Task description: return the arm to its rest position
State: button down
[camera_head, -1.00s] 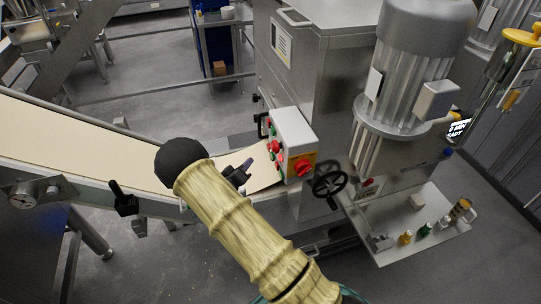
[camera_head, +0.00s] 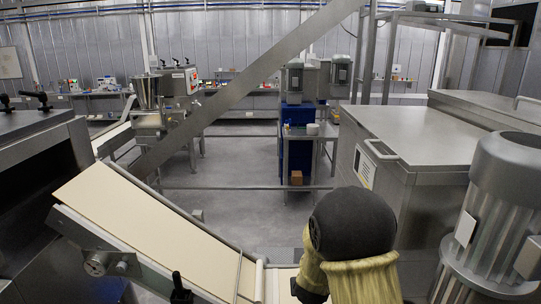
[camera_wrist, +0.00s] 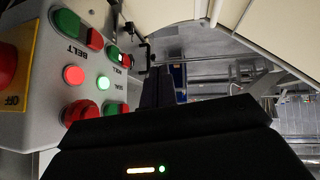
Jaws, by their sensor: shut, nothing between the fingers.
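My arm (camera_head: 352,240), with yellow ribbed sleeve and a dark rounded joint, rises at the bottom right of the middle in the head view. In that view my gripper is mostly hidden behind or below the arm. In the wrist view my gripper (camera_wrist: 165,88) shows as dark fingers beyond its black body, shut and empty. It is beside a grey control box (camera_wrist: 45,115) with red and green buttons, one pair labelled BELT. I see a gap between the fingers and the box, but cannot judge the distance.
A cream conveyor belt (camera_head: 150,225) slopes down from the left. A large steel cabinet (camera_head: 425,140) and a ribbed motor (camera_head: 500,215) stand at the right. A slanted steel beam (camera_head: 250,80) crosses the middle. Open floor (camera_head: 225,205) lies beyond the belt.

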jog(key=s+d+r+g+y, duration=0.1)
jog(key=s+r+g, duration=0.2)
jog(key=s, duration=0.8)
jog(key=s+d+r+g+y, duration=0.1)
jog(key=s+d+r+g, duration=0.1)
jog(key=s, duration=1)
jog(key=shift+r+g, duration=0.5)
jog(key=shift+r, duration=0.05)
jog(key=shift+s+d, duration=0.1)
